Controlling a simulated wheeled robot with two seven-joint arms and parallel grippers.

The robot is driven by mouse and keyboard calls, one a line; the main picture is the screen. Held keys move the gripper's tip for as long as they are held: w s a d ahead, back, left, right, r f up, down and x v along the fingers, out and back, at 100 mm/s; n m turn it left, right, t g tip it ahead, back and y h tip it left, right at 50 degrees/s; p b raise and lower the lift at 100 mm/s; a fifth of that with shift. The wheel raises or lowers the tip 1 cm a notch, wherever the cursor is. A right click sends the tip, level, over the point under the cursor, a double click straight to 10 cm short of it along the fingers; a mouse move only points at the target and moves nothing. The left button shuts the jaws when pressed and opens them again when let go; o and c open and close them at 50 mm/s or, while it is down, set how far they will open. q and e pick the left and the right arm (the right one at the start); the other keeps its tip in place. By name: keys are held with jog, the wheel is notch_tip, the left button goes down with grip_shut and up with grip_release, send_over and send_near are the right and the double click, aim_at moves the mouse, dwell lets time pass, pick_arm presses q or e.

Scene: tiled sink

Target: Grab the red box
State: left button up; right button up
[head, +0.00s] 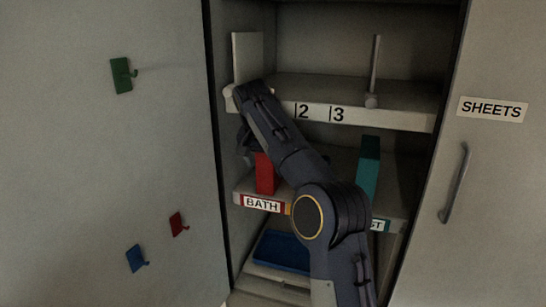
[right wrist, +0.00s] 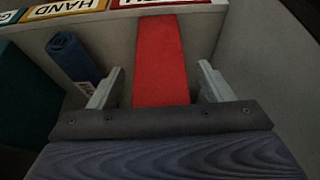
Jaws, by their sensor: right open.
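The red box (head: 265,174) stands upright on the middle shelf, above the BATH label, partly hidden by my right arm in the head view. In the right wrist view the red box (right wrist: 160,55) runs between the two fingers of my right gripper (right wrist: 160,68). The fingers are open, one on each side of the box, with a visible gap on both sides. In the head view my right gripper is mostly hidden behind its own arm. My left gripper is not in view.
A teal box (head: 368,168) stands further right on the same shelf. A rolled blue item (right wrist: 75,58) lies beside the red box in the wrist view. The numbered shelf edge (head: 360,117) is above; a blue tray (head: 280,252) is below. Cabinet walls are on both sides.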

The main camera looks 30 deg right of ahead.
jog(key=shift+w+d+f, duration=0.2)
jog(key=shift+f, duration=0.4)
jog(key=shift+a+r, duration=0.1)
jog(key=shift+c, duration=1)
jog(key=c, duration=1)
jog(key=shift+c, duration=0.5)
jog(key=shift+r, duration=0.1)
